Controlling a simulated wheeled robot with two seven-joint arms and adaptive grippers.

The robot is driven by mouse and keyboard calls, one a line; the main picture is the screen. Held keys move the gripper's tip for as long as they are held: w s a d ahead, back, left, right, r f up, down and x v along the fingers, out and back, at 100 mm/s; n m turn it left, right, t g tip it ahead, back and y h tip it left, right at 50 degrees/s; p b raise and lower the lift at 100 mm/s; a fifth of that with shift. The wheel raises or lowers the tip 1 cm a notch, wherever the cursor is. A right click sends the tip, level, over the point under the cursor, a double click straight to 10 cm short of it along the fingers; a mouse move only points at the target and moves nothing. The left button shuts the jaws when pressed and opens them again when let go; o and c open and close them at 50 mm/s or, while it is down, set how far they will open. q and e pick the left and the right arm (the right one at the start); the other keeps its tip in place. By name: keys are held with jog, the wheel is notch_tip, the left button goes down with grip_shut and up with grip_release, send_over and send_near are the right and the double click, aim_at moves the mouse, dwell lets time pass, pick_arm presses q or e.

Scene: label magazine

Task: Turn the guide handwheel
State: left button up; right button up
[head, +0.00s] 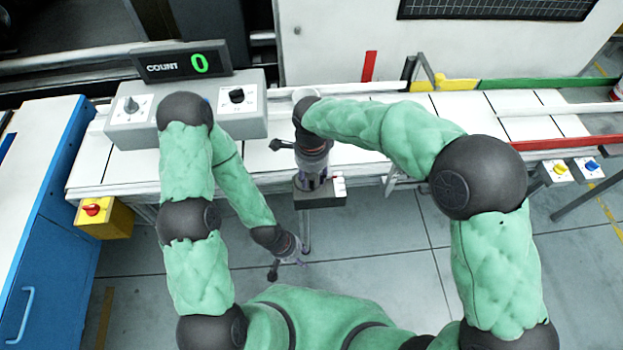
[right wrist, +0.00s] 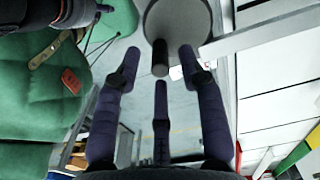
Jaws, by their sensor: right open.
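The guide handwheel (right wrist: 182,18) shows in the right wrist view as a grey disc with a dark, stubby handle (right wrist: 160,58) sticking out toward me. My right gripper (right wrist: 161,75) is open, with its side fingers either side of the handle and the third finger below it. I see no finger closed on the handle; contact cannot be told. In the head view my right gripper (head: 312,168) is at the conveyor's front edge, above a dark box (head: 322,200), and hides the wheel. My left gripper (head: 284,262) hangs lower, away from the conveyor; its fingers are too small to read.
The conveyor (head: 510,125) runs across, with a red rail (head: 565,142) and a green rail (head: 535,84). A grey control box (head: 240,120) with a count display (head: 182,62) reading 0 stands left. A yellow switch box (head: 105,220) and blue cabinet (head: 45,225) are further left.

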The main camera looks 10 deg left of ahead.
notch_tip(320, 180, up, 9)
dwell(0.3)
dwell(0.5)
